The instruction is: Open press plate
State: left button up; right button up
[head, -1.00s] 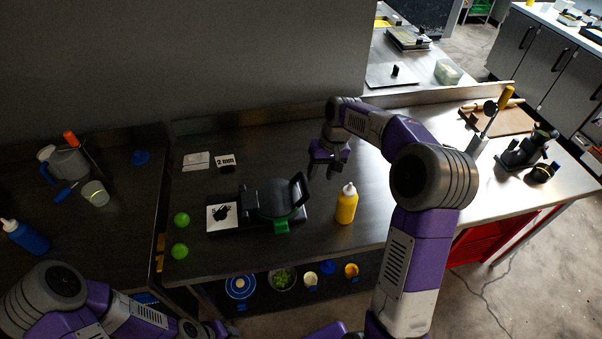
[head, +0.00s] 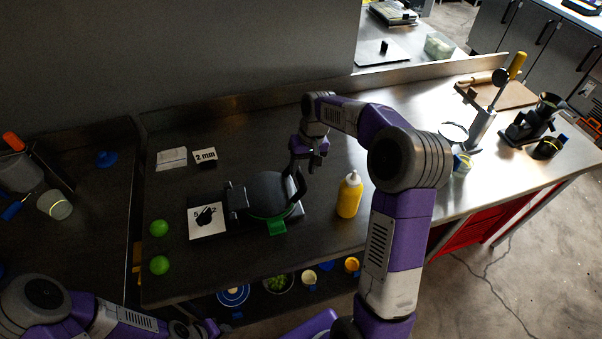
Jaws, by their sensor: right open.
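The tortilla press (head: 270,194) stands on the steel table, with a round dark plate, a green rim and a green tab (head: 277,228) at its front. Its dark handle (head: 297,186) stands up at the plate's right side. My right gripper (head: 306,167) is open, just behind and above the handle; whether it touches the handle I cannot tell. My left gripper (head: 205,330) is at the bottom edge, low and in front of the table, too dark and cut off to tell its jaws.
A yellow bottle (head: 349,196) stands right of the press, close to my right arm. A dial card (head: 207,220) and two green balls (head: 159,229) lie to the left. A "2 mm" sign (head: 205,156) stands behind. Bowls (head: 279,284) sit on a lower shelf.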

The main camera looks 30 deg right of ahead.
jog(key=shift+w+a+f, duration=0.1)
jog(key=shift+a+f, duration=0.05)
jog(key=shift+f, duration=0.5)
jog(key=shift+a+f, duration=0.1)
jog(key=shift+f, duration=0.5)
grip_shut()
